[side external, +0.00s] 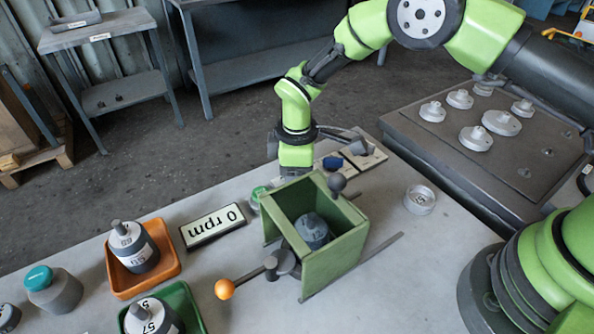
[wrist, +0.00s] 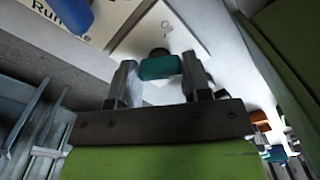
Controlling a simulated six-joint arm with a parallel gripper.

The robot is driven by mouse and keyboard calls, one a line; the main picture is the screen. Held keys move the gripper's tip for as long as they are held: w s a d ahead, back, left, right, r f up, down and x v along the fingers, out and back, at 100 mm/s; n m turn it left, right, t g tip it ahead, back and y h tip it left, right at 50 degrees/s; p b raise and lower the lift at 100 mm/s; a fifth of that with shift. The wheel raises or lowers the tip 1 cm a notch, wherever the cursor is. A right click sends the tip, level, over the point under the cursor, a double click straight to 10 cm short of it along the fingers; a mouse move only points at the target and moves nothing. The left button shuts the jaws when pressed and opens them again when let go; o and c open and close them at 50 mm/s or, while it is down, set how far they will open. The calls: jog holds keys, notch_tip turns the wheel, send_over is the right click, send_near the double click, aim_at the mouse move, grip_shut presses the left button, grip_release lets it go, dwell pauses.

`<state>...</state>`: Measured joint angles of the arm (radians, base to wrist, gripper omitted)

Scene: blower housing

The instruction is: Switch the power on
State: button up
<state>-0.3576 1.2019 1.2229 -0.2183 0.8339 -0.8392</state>
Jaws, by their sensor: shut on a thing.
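In the wrist view, my gripper (wrist: 160,72) has its two grey fingers closed on the sides of a teal-green switch handle (wrist: 160,67).
Beside the switch is a blue handle (wrist: 75,14) on a plate marked "Run". The box's green wall (wrist: 285,85) is close on the right in the wrist view. An orange-knobbed lever (side external: 224,289) sticks out in front. Orange (side external: 172,266) and green (side external: 195,312) trays stand left.

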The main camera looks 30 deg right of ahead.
dwell(0.5)
jog(key=o, duration=0.9)
notch_tip(320, 180, up, 10)
jog(key=s+d+r+m+t+y, duration=0.15)
jog(key=s+d+r+m, duration=0.25)
jog(key=r, duration=0.4)
jog(key=s+d+r+m+t, duration=0.2)
jog(key=s+d+r+m, duration=0.15)
jog(key=r, duration=0.55)
jog(key=s+d+m+t, duration=0.1)
jog(key=s+m, duration=0.1)
jog(key=s, duration=0.3)
jog(key=s+d+r+m+t, duration=0.1)
jog(key=s+m, duration=0.2)
jog(key=s, duration=0.2)
jog(key=s+d+r+m+t, duration=0.1)
jog(key=s+m, duration=0.2)
jog(key=s, duration=0.2)
jog(key=shift+s+d+r+t+y, duration=0.15)
jog(key=shift+s+d+t+y, duration=0.1)
jog(key=shift+s+d+t, duration=0.15)
